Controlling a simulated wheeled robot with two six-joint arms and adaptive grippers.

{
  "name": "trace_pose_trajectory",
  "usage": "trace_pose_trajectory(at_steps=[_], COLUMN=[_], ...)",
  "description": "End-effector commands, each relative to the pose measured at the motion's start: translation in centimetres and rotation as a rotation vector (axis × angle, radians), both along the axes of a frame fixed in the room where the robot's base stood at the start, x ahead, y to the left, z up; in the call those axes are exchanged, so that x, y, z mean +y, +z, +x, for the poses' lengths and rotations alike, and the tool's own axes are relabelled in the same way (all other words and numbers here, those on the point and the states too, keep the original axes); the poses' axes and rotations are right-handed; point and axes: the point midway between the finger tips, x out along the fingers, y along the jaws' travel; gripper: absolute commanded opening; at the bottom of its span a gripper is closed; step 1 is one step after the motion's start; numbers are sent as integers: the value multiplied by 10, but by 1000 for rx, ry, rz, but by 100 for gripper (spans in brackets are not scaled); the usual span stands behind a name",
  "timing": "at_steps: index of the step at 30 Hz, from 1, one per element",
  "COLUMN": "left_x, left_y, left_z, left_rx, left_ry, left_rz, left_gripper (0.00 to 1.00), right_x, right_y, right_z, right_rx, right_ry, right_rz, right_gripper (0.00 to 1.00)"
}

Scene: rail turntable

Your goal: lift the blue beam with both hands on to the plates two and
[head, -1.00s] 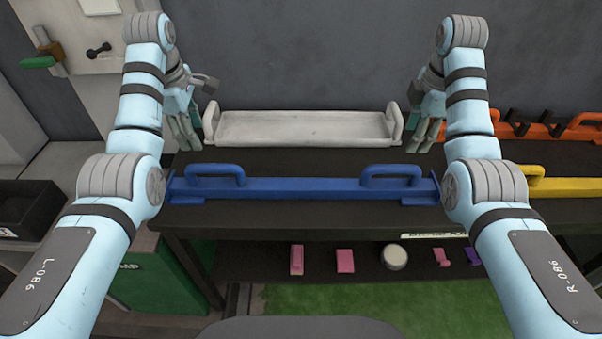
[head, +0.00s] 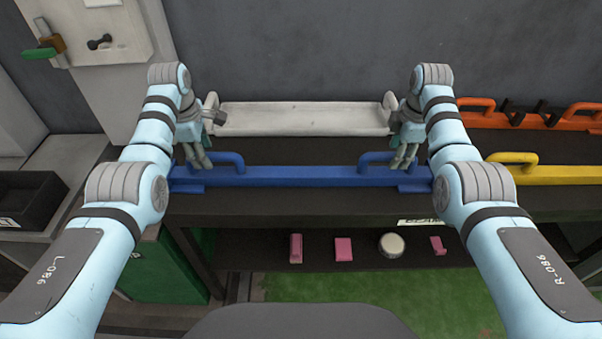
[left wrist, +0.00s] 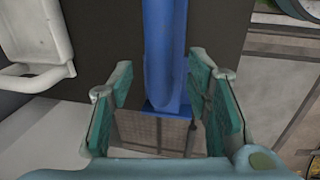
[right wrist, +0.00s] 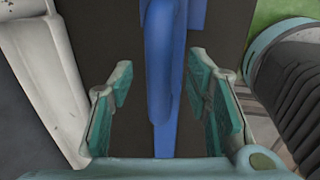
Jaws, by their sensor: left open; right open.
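The blue beam (head: 300,176) lies level along the front of the dark table, with a raised handle near each end. My left gripper (head: 199,163) is open above the beam's left end, by the left handle (head: 230,157). My right gripper (head: 402,160) is open above the right end, by the right handle (head: 370,157). In the left wrist view, the blue handle (left wrist: 165,55) lines up between the open fingers. In the right wrist view, the other handle (right wrist: 160,60) also lines up between them. Neither grips it. I cannot make out the plates.
A white tray (head: 300,118) with end handles stands behind the beam. An orange beam (head: 485,118) and a yellow beam (head: 560,175) lie to the right. Small pink pieces and a round tin (head: 391,245) sit on the lower shelf. A black bin (head: 28,203) stands at left.

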Motion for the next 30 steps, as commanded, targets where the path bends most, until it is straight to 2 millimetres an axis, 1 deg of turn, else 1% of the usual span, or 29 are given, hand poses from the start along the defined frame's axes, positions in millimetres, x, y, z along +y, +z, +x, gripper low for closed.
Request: trace_pose_trajectory(at_steps=[3,6,10,16,17,18,25,30], left_x=[0,0,0,0,0,0,0,0], left_y=[-16,-25,-29,-30,-30,-30,-29,-29], left_z=[4,6,6,6,6,6,6,6], left_rx=[3,1,0,-1,0,-1,-1,-1], left_ry=[0,0,-1,-1,-1,-1,-1,-1], left_rz=[-1,0,0,0,0,0,0,0], left_gripper=[45,45,45,45,43,37,0,0], right_x=[0,0,0,0,0,0,0,0], right_y=[-16,-25,-30,-30,-30,-30,-30,-29], right_z=[4,6,6,6,6,6,6,6], right_rx=[4,1,0,0,0,0,0,0], right_ry=[0,0,0,0,0,0,0,0], right_rz=[1,0,0,0,0,0,0,0], right_gripper=[45,45,45,45,43,37,0,0])
